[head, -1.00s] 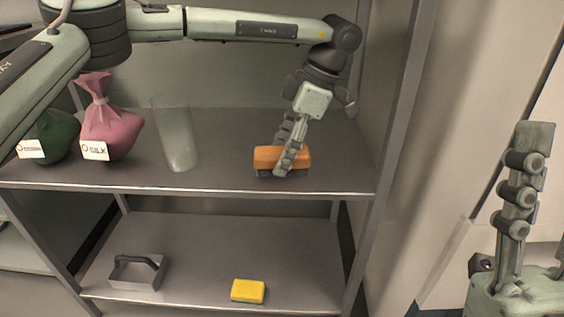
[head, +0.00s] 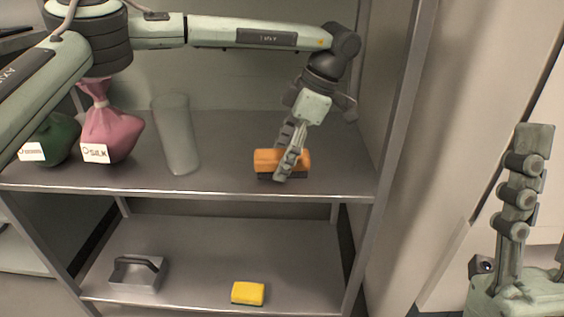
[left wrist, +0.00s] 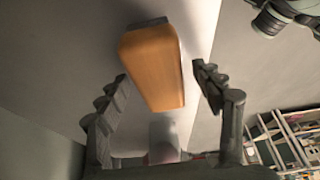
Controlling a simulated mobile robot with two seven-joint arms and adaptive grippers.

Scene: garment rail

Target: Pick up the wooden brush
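The wooden brush (head: 266,159), an orange-brown block with a dark underside, lies on the upper shelf near its front edge. My left gripper (head: 281,176) reaches down to it from above, with a finger in front of the brush's right half. In the left wrist view the brush (left wrist: 150,62) lies between the two spread fingers. The left finger is close to its side and a gap shows at the right finger. My right gripper (head: 525,140) points up at the far right, away from the shelves; its finger spacing is hidden.
The upper shelf (head: 225,170) also bears a clear glass vase (head: 177,140), a pink sack (head: 112,132) and a green sack (head: 55,135). A grey metal trowel-like tool (head: 137,275) and a yellow sponge (head: 248,292) lie on the lower shelf. A rack post (head: 395,130) stands right of the brush.

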